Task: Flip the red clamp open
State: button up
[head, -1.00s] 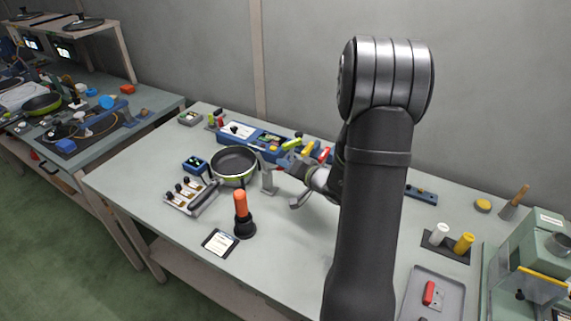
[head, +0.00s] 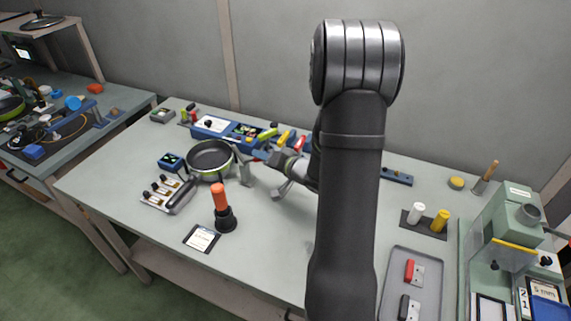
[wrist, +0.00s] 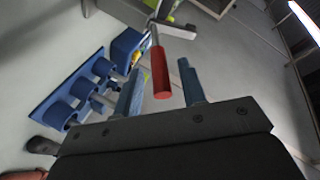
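The red clamp (head: 300,144) stands at the back of the table, at the right end of a row of coloured clamps, partly hidden by my arm. In the wrist view its red handle (wrist: 161,75) hangs from a metal bracket. My gripper (wrist: 160,67) is open, with one blue fingertip on each side of the red handle. Gaps show on both sides, so the fingers are not closed on it. In the head view my gripper (head: 279,158) is small and partly hidden, close to the clamps.
A frying pan (head: 209,155) stands left of my gripper, and an orange-handled tool (head: 222,205) stands in front. Yellow clamps (head: 284,138) sit beside the red one. A blue fixture (wrist: 65,112) is left of the fingers. A grey tray (head: 432,268) lies at right.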

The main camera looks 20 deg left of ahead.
jog(key=v, duration=1.6)
jog(key=shift+s, duration=0.1)
jog(key=x, duration=1.7)
jog(key=shift+a, duration=0.1)
jog(key=shift+r, duration=0.1)
